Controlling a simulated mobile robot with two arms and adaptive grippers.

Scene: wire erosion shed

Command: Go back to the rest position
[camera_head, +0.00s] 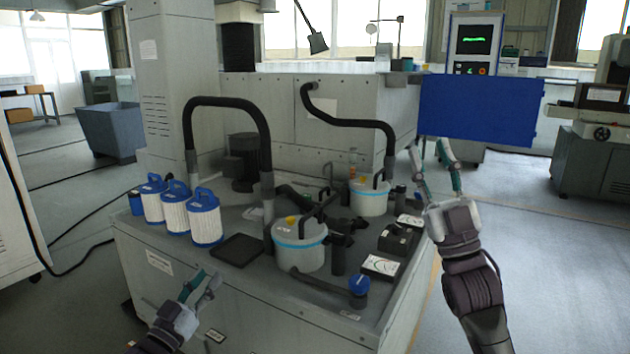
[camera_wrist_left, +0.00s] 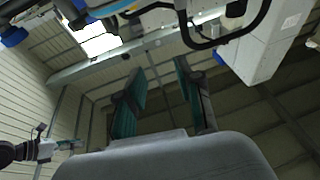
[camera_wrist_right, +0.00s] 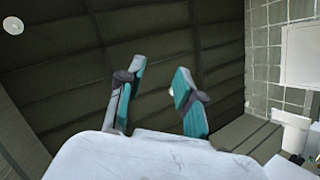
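My left gripper (camera_head: 203,287) is low at the front left of the grey machine top in the head view. Its two teal-lined fingers stand apart with nothing between them in the left wrist view (camera_wrist_left: 165,95). My right gripper (camera_head: 436,172) is raised at the right side of the machine in the head view, fingers pointing up and spread. In the right wrist view (camera_wrist_right: 158,98) its fingers are apart and empty.
The grey machine unit (camera_head: 180,275) carries several white filter cartridges (camera_head: 205,220), two white canisters (camera_head: 300,248) with blue bands, black hoses (camera_head: 228,103) and a black tray (camera_head: 237,250). A blue panel (camera_head: 478,110) stands behind my right gripper. Open floor (camera_head: 560,280) lies right.

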